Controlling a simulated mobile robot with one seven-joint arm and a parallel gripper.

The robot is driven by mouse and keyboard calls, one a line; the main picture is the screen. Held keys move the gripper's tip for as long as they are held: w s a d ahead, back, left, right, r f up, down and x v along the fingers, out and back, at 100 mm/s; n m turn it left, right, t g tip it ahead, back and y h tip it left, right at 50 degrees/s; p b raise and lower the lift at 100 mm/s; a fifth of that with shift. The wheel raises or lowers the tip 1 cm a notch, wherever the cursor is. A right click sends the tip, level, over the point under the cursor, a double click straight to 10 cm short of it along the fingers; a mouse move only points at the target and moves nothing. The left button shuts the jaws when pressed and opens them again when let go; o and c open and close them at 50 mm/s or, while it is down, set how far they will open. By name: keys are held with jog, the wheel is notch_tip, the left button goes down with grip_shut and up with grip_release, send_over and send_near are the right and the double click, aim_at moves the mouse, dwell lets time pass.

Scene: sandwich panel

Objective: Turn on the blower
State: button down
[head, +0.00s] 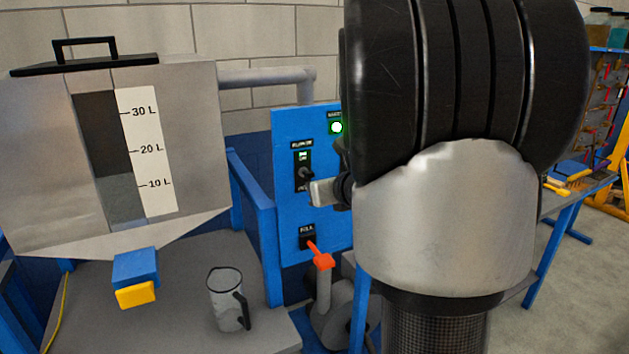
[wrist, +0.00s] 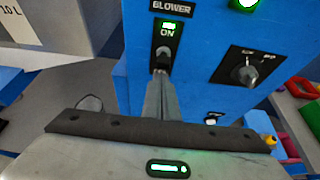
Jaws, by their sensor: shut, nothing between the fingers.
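The blower switch (head: 302,158) is a black plate on the blue panel (head: 286,222), with a small green light lit above its lever. In the wrist view the switch (wrist: 164,29) is labelled BLOWER, with ON above the dark lever. My gripper (head: 318,193) is shut and empty. In the wrist view its closed fingertips (wrist: 161,76) are just below the lever and overlap its lower end; I cannot tell if they touch. The lower part of the switch is hidden by the fingers. The lever's exact position is hard to tell.
A rotary knob (wrist: 243,74) and a round green lamp (head: 336,127) are on the panel to the right. A red-handled valve (head: 322,260) stands below. A hopper (head: 40,150) with a litre scale and a jug (head: 226,300) are at left.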

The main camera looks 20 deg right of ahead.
jog(key=shift+r, duration=0.15)
jog(key=shift+w+r+p, duration=0.15)
jog(key=shift+r+p, duration=0.4)
jog(key=shift+r, duration=0.4)
notch_tip(320, 180, down, 5)
jog(key=s+b, duration=0.1)
jog(key=b, duration=0.4)
jog(key=r+p+v, duration=0.1)
jog(key=p+v, duration=0.2)
jog(key=v, duration=0.7)
jog(key=shift+w, duration=0.25)
jog(key=shift+r, duration=0.15)
